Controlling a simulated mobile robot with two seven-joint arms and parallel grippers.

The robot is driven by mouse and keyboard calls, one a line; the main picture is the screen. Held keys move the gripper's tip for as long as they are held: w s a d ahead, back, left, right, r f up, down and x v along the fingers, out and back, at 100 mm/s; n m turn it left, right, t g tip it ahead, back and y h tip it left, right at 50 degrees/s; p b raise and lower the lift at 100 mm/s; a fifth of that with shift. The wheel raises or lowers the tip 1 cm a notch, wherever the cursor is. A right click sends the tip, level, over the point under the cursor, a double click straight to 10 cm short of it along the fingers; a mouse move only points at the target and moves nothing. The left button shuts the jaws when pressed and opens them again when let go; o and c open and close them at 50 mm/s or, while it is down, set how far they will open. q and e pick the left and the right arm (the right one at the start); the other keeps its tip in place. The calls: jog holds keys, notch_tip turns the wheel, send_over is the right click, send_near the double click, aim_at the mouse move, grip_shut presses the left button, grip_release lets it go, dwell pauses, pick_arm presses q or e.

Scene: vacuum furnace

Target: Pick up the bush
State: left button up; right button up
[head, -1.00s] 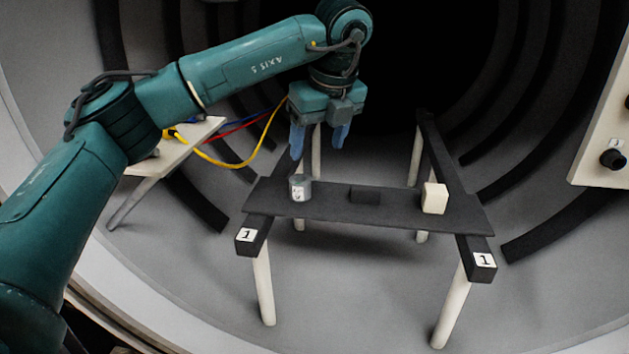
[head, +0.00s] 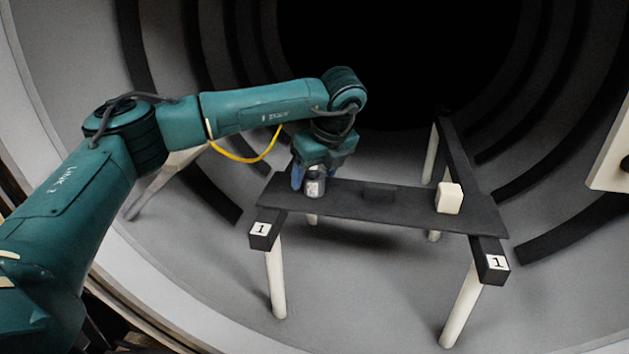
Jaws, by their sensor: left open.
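The bush, a small grey cylinder with a white marked label (head: 315,187), stands upright at the left end of the dark plate (head: 400,207). My left gripper (head: 309,178) points down at it from above and behind. The gripper is open, with one blue finger showing just left of the bush. The other finger is mostly hidden, so I cannot tell whether the fingers touch the bush. My right gripper is not in view.
The plate rests on two dark rails marked 1, on white posts. Curved furnace walls with dark ribs surround it. A pale panel (head: 613,160) juts in at right.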

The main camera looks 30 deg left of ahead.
pick_arm(q)
jog(key=shift+w+a+f, duration=0.1)
jog(key=shift+a+f, duration=0.15)
jog(key=shift+f, duration=0.3)
jog(key=shift+r, duration=0.1)
jog(key=c, duration=1.3)
jog(key=shift+o, duration=0.2)
